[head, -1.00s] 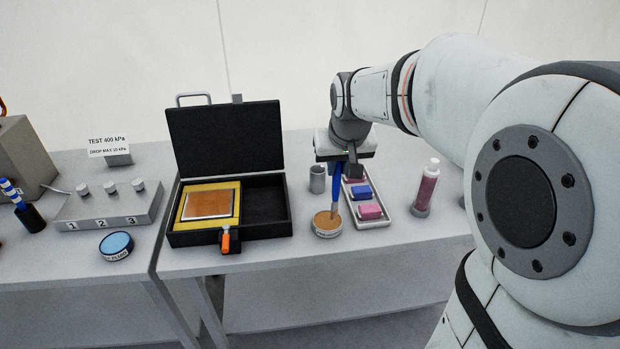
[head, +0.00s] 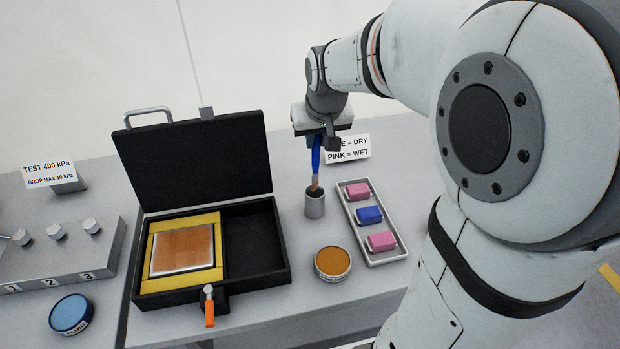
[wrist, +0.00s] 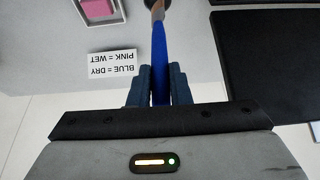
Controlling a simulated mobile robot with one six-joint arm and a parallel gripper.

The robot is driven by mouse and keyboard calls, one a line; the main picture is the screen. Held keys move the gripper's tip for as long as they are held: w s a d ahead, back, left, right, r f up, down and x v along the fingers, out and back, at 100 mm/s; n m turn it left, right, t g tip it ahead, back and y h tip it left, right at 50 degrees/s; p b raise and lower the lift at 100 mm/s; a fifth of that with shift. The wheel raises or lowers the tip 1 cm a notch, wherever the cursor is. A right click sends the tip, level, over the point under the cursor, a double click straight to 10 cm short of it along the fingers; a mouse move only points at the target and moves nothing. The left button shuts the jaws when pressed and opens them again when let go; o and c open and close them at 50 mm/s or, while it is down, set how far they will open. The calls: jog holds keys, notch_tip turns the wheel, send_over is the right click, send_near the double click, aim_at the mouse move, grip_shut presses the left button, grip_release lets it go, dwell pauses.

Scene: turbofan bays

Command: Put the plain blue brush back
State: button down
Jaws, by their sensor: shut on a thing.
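The plain blue brush (head: 316,160) is upright in my gripper (head: 318,143), bristle end down. My gripper is shut on its blue handle, which also shows in the wrist view (wrist: 159,60) between the two fingers (wrist: 160,85). The brush's lower end is at the mouth of a small grey cup (head: 314,205); I cannot tell how far inside it is. In the wrist view the brush tip is cut off at the top edge.
A tray (head: 352,222) with pink and blue blocks stands right of the cup. An open tin of orange-brown stuff (head: 333,262) is in front. An open black case (head: 283,262) lies left. A sign (head: 347,150) reading PINK = WET stands behind.

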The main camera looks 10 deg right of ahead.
aim_at(316, 167)
notch_tip(316, 167, down, 4)
jog(key=shift+f, duration=0.1)
jog(key=shift+f+p, duration=0.3)
jog(key=shift+f, duration=1.65)
jog(key=shift+f, duration=0.1)
jog(key=c, duration=1.3)
grip_release()
jog(key=shift+c, duration=0.2)
